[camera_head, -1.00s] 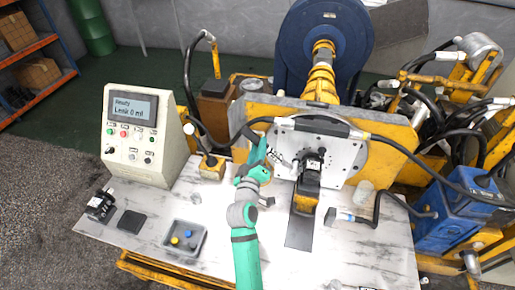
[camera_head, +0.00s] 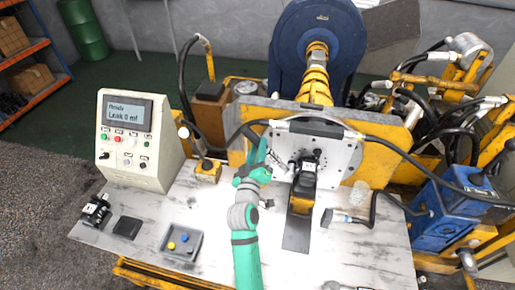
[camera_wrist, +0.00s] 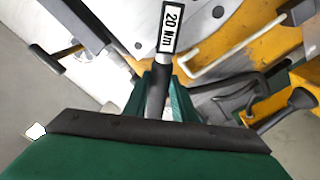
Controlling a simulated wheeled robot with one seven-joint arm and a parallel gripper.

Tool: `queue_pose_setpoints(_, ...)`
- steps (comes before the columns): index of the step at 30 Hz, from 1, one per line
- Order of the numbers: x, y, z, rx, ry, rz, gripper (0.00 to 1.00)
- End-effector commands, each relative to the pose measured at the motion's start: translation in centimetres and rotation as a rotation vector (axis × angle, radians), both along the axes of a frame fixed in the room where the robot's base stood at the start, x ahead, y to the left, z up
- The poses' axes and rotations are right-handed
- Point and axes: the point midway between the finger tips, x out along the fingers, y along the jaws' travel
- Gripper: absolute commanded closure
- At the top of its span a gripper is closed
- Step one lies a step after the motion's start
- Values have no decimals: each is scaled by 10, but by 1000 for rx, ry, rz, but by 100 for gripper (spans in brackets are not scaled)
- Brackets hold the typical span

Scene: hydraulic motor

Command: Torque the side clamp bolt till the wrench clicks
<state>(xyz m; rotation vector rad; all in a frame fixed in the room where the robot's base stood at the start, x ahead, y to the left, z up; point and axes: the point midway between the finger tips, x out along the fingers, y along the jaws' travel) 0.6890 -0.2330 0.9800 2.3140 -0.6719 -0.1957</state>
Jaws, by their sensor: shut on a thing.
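My green gripper (camera_head: 262,150) is beside the left part of the grey motor flange plate (camera_head: 338,150). In the wrist view its fingers (camera_wrist: 165,98) are shut on the dark handle of the torque wrench (camera_wrist: 157,92), which bears a "20 Nm" label. The wrench (camera_head: 280,160) looks small and partly hidden in the head view, running toward the plate. A black and yellow clamp (camera_head: 303,180) stands in front of the plate. I cannot make out the side clamp bolt or whether the wrench is seated on it.
A control box (camera_head: 140,140) stands at the left, its screen reading Ready and Leak 0 ml. A grey tray (camera_head: 192,248) holds small blue and yellow parts. A hose end (camera_head: 340,217) lies right of the clamp. A blue pump unit (camera_head: 450,208) is at the right.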

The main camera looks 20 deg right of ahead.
Motion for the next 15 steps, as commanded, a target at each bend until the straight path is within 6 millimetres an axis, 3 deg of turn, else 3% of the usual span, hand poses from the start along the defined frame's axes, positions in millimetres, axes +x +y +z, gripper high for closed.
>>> queue_pose_setpoints(1,-1,-11,3,-1,-3,-17,100)
queue_pose_setpoints(15,-6,-18,10,49,-39,-17,100)
